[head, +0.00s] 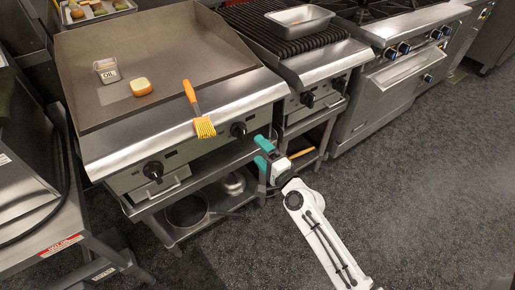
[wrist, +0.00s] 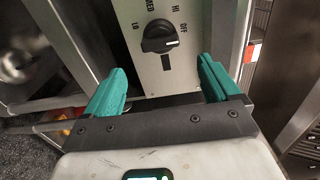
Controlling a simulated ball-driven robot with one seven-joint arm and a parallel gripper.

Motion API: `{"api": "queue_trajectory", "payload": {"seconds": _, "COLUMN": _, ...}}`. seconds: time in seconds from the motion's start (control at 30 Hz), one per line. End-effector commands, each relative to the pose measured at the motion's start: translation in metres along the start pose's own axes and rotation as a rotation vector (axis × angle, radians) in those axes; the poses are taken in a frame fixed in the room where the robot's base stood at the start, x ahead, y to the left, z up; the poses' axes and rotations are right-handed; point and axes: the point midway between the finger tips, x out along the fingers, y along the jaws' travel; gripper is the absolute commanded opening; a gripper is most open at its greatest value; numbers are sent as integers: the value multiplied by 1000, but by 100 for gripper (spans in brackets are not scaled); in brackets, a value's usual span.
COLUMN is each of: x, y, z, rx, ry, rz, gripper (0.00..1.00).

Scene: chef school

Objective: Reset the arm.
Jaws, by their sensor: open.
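My gripper (head: 263,150) has teal fingers and is at the end of my white arm, low in front of the griddle's right front corner in the head view. In the wrist view my gripper (wrist: 162,85) is open and empty, its two teal fingers wide apart. A black control knob (wrist: 160,37) on a steel panel shows beyond and between the fingers. I cannot tell whether the fingers touch the panel.
The griddle (head: 190,45) holds an oil container (head: 107,71), a bun-like piece (head: 141,86) and an orange brush (head: 198,110) at its front edge. A grill with a steel pan (head: 299,19) stands right of it. Open floor (head: 420,190) lies at right.

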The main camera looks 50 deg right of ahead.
Motion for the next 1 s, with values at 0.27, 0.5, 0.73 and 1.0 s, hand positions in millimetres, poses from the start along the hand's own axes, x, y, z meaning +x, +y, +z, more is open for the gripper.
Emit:
{"api": "queue_trajectory", "payload": {"seconds": 0.27, "x": 0, "y": 0, "z": 0, "rx": 0, "ry": 0, "rz": 0, "gripper": 89}}
{"api": "queue_trajectory", "payload": {"seconds": 0.5, "x": 0, "y": 0, "z": 0, "rx": 0, "ry": 0, "rz": 1, "gripper": 89}}
{"api": "queue_trajectory", "payload": {"seconds": 0.73, "x": -5, "y": -2, "z": 22, "rx": -92, "ry": -88, "rz": 51, "gripper": 89}}
{"api": "queue_trajectory", "payload": {"seconds": 1.0, "x": -62, "y": 10, "z": 104, "rx": -600, "ry": -527, "rz": 319, "gripper": 89}}
